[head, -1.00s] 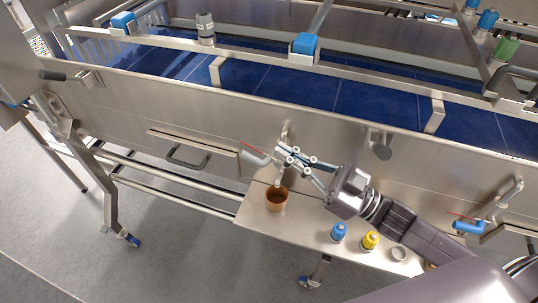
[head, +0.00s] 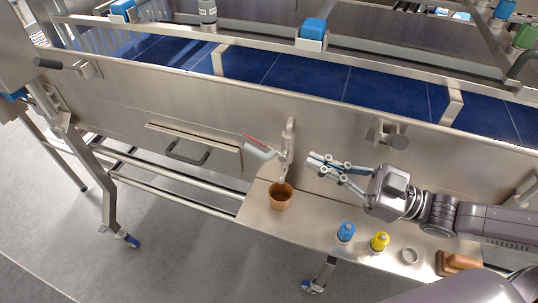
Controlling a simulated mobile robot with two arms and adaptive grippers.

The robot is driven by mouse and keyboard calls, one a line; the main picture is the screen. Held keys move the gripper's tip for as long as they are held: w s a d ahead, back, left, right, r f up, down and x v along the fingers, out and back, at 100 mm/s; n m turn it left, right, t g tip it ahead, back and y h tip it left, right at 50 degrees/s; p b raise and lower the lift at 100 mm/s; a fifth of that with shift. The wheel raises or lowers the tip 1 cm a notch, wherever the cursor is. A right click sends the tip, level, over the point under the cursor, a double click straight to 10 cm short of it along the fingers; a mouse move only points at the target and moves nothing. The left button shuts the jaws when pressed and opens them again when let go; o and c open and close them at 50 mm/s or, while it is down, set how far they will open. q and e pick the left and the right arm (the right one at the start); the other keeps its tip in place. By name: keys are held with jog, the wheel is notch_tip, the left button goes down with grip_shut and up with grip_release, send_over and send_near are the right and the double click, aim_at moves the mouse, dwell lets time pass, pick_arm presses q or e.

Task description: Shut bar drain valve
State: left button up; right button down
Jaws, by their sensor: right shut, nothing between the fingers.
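The drain valve (head: 289,138) is a metal pipe on the tank's front wall. Its grey lever (head: 259,150) with a red stripe points to the left and slightly up, across the pipe. The spout comes down over a brown cup (head: 281,198) on the steel shelf. My right gripper (head: 314,163) is shut and empty. It is a short way right of the valve, pointing left, with a gap between fingertips and pipe. My left gripper is out of view.
The steel shelf (head: 310,225) also holds a blue bottle (head: 346,232), a yellow bottle (head: 380,242), a grey ring (head: 410,256) and a brown block (head: 458,263). A drawer handle (head: 187,153) is at left.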

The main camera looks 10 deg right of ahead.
jog(key=shift+x, duration=0.85)
jog(key=r, duration=0.2)
send_over(259, 154)
jog(key=r+v, duration=0.1)
jog(key=v, duration=0.2)
jog(key=shift+w+a+f+p, duration=0.1)
jog(key=shift+f+p, duration=0.05)
jog(key=shift+f, duration=0.7)
jog(key=shift+w+a+f+p, duration=0.1)
jog(key=shift+w+f+p, duration=0.1)
jog(key=shift+f, duration=0.6)
jog(key=shift+w+a+f+p, duration=0.1)
jog(key=shift+a+f+p, duration=0.05)
jog(key=shift+f, duration=0.7)
jog(key=shift+s, duration=0.1)
jog(key=shift+a+r+g+h+p, duration=0.1)
jog(key=shift+r+g+h+p, duration=0.2)
jog(key=shift+p, duration=0.8)
jog(key=shift+a+f+p, duration=0.1)
jog(key=shift+f+p, duration=0.1)
jog(key=shift+p, duration=0.2)
jog(key=shift+w+a+f+b, duration=0.2)
jog(key=shift+w+f, duration=0.05)
jog(key=shift+f, duration=0.2)
jog(key=shift+w+a+f+b, duration=0.2)
jog(key=shift+w+a+f, duration=0.05)
jog(key=shift+f, duration=0.2)
